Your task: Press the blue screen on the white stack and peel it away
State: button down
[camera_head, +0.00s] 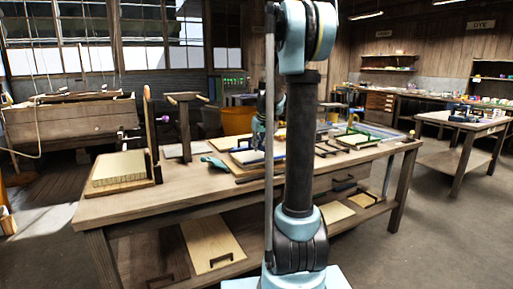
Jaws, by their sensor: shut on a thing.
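A pale cream-white stack (119,168) sits on a wooden board with an upright post at the left end of the workbench. A flat framed screen with a bluish face (247,157) is at mid bench, right of the stack and apart from it. My gripper (258,142) is low over this screen and appears shut on it. My arm's column hides part of the gripper and the screen's right side, so the exact grip is not clear.
The workbench (190,197) has bare wood in front of the screen. A T-topped wooden stand (184,125) stands between stack and screen. A teal tool (214,162) lies near it. Another framed piece (357,140) lies to the right. Boards with handles (212,247) rest on the lower shelf.

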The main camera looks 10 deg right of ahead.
jog(key=shift+r, duration=1.2)
jog(key=shift+r, duration=3.45)
